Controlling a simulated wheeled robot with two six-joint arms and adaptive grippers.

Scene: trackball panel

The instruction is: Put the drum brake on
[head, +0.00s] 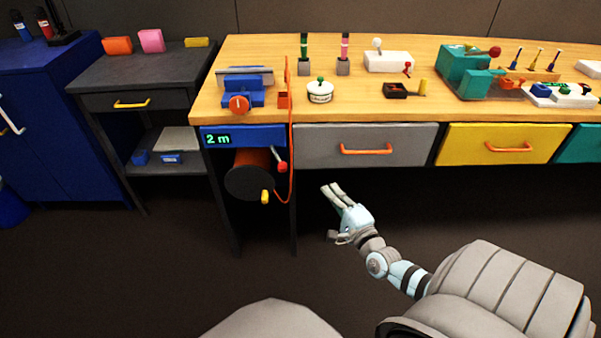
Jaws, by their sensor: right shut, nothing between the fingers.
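A drum (247,181) with a dark round end face and an orange-brown body hangs under the left end of the workbench. A yellow crank grip (265,197) sits on its face. A lever with a red knob (282,167) stands at the drum's upper right; I take it for the brake, and its setting is unclear. A blue panel (260,136) above reads "2 m". An orange cord (290,120) runs down beside the lever. My right gripper (332,212) is shut and empty, right of the drum and lever, touching neither. My left gripper is out of view.
The wooden bench (340,106) carries a blue vise (242,92), a white pot (320,92) and several other devices. A grey drawer (330,146) with an orange handle is above my right gripper. A table leg (294,215) stands between gripper and drum.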

